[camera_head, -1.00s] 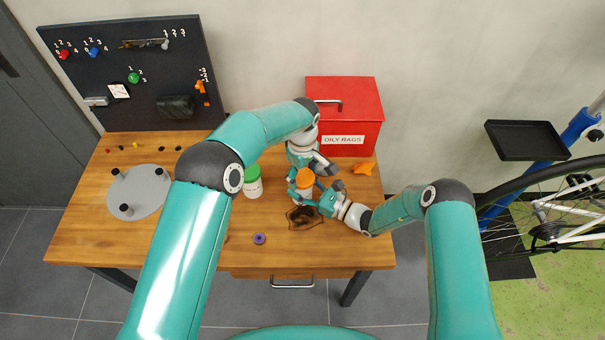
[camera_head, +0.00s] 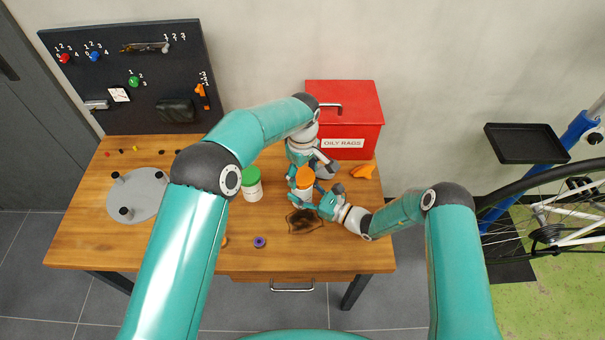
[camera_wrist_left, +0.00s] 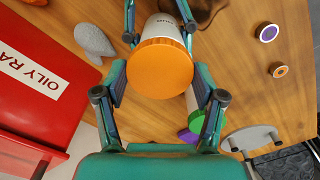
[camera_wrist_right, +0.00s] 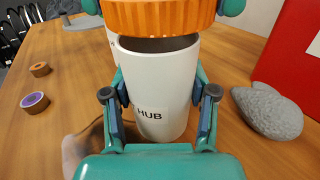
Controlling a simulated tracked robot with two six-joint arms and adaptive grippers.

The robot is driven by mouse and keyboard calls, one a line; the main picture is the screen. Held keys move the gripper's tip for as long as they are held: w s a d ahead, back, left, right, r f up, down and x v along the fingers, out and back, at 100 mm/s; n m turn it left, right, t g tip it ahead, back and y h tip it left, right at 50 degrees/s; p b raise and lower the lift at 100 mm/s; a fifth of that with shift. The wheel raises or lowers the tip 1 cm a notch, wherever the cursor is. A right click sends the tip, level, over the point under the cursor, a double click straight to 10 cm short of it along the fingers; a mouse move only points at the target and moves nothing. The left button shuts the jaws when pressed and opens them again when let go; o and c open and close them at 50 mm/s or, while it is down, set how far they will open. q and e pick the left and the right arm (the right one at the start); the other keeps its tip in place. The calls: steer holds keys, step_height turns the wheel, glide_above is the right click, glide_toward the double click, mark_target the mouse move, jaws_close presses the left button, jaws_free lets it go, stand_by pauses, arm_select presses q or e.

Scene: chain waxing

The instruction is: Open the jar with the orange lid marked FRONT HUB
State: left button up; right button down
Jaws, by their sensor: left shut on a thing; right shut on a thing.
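The white jar (camera_head: 304,194) stands on the wooden table. Part of its label reads HUB in the right wrist view (camera_wrist_right: 160,90); the rest is hidden. Its orange lid (camera_head: 305,177) is above the jar's mouth, with a gap and dark opening between them in the right wrist view (camera_wrist_right: 158,18). My left gripper (camera_wrist_left: 160,50) is shut on the lid from above. My right gripper (camera_wrist_right: 160,100) is shut on the jar's body from the side, below the rim. The lid's top fills the middle of the left wrist view (camera_wrist_left: 160,68).
A red OILY RAGS bin (camera_head: 345,115) stands behind the jar. A grey lump (camera_wrist_right: 268,112) lies beside the jar.

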mark_target(303, 176)
arm_select(q)
steer(key=shift+r, duration=0.1)
steer(key=shift+r, duration=1.95)
arm_select(e)
steer(key=shift+c, duration=1.2)
jaws_free()
steer(key=shift+d, duration=0.15)
